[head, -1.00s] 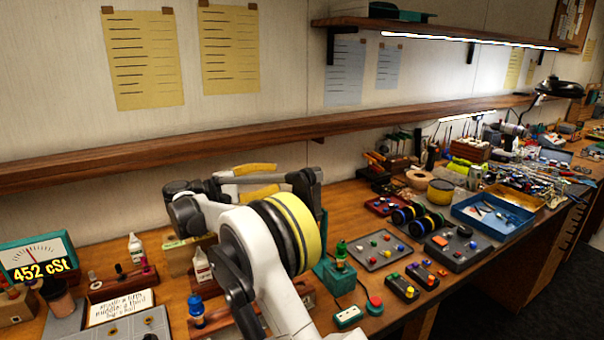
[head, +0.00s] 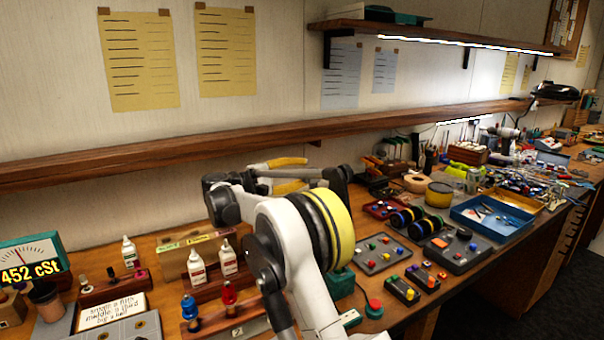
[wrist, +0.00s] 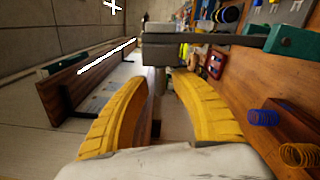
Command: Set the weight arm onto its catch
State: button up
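A grey bar with a square block at its end, which looks like the weight arm (wrist: 215,39), crosses the top of the wrist view. It runs right to a green-teal part (wrist: 292,42). My gripper (wrist: 159,78) has its two yellow fingers apart, with the block just beyond the fingertips and a short grey post below it between them. I cannot tell whether a finger touches. In the head view my gripper (head: 310,172) points right at the dark grey block (head: 337,178). My arm hides most of the teal stand (head: 341,282); I cannot make out the catch.
Bottles on a wooden rack (head: 215,262) and blue and red stoppered pieces stand left of my arm. A button tray (head: 380,252) and small button boxes (head: 403,290) lie right. A long wooden shelf (head: 200,150) runs behind.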

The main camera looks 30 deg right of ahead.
grip_shut()
jog(key=shift+s+r, duration=0.1)
